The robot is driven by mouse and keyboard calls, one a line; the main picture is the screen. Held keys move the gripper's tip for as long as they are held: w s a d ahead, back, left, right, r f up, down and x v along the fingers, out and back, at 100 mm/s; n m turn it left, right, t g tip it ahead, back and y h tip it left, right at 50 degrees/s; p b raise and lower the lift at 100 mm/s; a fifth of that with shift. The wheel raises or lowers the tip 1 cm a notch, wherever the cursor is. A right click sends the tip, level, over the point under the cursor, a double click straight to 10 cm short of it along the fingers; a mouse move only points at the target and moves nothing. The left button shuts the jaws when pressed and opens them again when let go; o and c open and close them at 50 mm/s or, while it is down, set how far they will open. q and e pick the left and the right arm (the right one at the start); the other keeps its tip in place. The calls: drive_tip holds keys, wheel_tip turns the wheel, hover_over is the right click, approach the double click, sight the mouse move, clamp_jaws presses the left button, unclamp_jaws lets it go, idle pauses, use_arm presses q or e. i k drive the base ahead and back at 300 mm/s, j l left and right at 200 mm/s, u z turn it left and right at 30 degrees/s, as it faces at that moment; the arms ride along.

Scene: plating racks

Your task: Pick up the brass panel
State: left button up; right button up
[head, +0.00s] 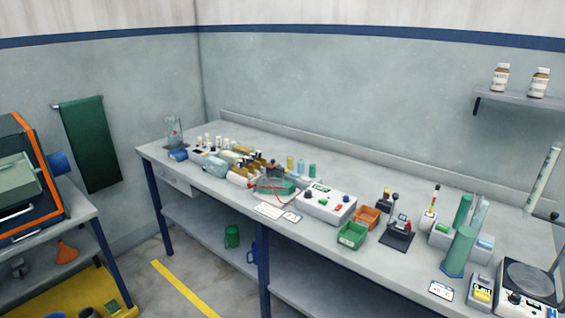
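I cannot make out a brass panel for certain. Several small gold-brown pieces (240,174) stand in a cluster on the long workbench (340,168), left of its middle. They are too small and crowded to tell whether one is the brass panel. A green block (270,187) with red leads sits just right of them. Neither of my grippers is in the head view.
A white control box (328,205), green bin (352,235) and orange bin (367,216) stand mid-bench. Green cylinders (459,250) and a hotplate (528,280) stand at right. An orange-trimmed machine (25,180) is at left. Floor with a yellow line (185,288) lies between.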

sight(263, 161)
drive_tip(key=i+j+z, duration=0.1)
drive_tip(key=z, duration=0.35)
drive_tip(key=i+j+z, duration=0.15)
drive_tip(key=z, duration=0.35)
drive_tip(key=j+z, duration=0.25)
drive_tip(key=z, duration=0.2)
drive_tip(key=i+j+z, duration=0.1)
drive_tip(key=z, duration=0.35)
drive_tip(key=j, duration=0.1)
